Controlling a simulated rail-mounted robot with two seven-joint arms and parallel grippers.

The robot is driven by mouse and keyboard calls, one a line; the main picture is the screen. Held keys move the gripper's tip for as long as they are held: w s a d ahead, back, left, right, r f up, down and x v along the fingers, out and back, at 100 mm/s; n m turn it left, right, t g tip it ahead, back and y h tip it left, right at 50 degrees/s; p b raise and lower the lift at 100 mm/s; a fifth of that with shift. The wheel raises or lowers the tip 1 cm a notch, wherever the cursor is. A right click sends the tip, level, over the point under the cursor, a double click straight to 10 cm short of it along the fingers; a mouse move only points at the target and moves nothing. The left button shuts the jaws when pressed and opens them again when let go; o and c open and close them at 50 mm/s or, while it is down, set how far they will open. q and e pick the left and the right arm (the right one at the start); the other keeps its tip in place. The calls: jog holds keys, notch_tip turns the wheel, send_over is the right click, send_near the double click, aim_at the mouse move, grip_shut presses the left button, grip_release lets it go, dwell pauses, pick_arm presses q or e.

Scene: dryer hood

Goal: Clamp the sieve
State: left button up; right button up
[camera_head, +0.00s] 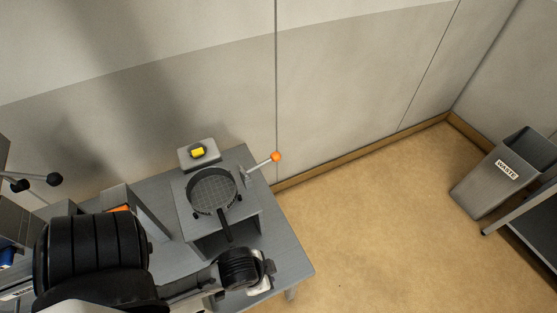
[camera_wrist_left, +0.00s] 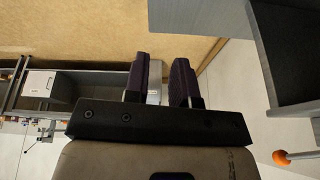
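The round dark sieve (camera_head: 212,188) sits on a grey square stand on the table, its black handle (camera_head: 225,228) pointing to the front. A lever with an orange ball (camera_head: 276,157) sticks out to the right of the stand; the orange ball also shows at the right edge of the left wrist view (camera_wrist_left: 281,158). My left gripper (camera_head: 268,272) is in front of the stand, apart from the sieve and lever. In the left wrist view its two dark fingers (camera_wrist_left: 161,82) are apart with nothing between them. My right gripper is in neither view.
A grey box with a yellow button (camera_head: 198,152) stands behind the sieve. The grey table (camera_head: 290,262) ends at right, with open floor beyond. A waste bin (camera_head: 502,172) stands far right. My arm hides much of the table's left part.

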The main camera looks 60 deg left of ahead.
pick_arm(q)
jog(key=w+r, duration=0.1)
jog(key=w, duration=0.1)
jog(key=w+r+t, duration=0.1)
jog(key=w, duration=0.1)
jog(key=w+r+t, duration=0.1)
jog(key=w, duration=0.2)
jog(key=shift+w+d+r+n, duration=0.1)
jog(key=shift+d+r+n, duration=0.05)
jog(key=shift+r+n, duration=0.15)
grip_shut()
jog(key=w+a+f+n+t+h+b, duration=0.1)
jog(key=w+f+n+t, duration=0.4)
jog(key=w, duration=0.6)
jog(key=w+a+f+n+t, duration=0.1)
jog(key=w+f+n+t, duration=0.2)
jog(key=w+f+n, duration=0.55)
jog(key=s+a+r+n+t+y, duration=0.1)
jog(key=a+n+t+y, duration=0.2)
jog(key=a+n+y, duration=0.95)
jog(key=s+r+n+g+y, duration=0.3)
jog(key=s+n+g+y, duration=0.2)
jog(key=n, duration=0.6)
jog(key=s+a+r+n+g+y, duration=0.1)
jog(key=s+n+g+y, duration=0.5)
jog(key=n, duration=0.6)
jog(key=shift+s+a+r+n+g+y, duration=0.3)
jog(key=shift+s+r+y, duration=0.05)
jog(key=shift+r+y, duration=0.6)
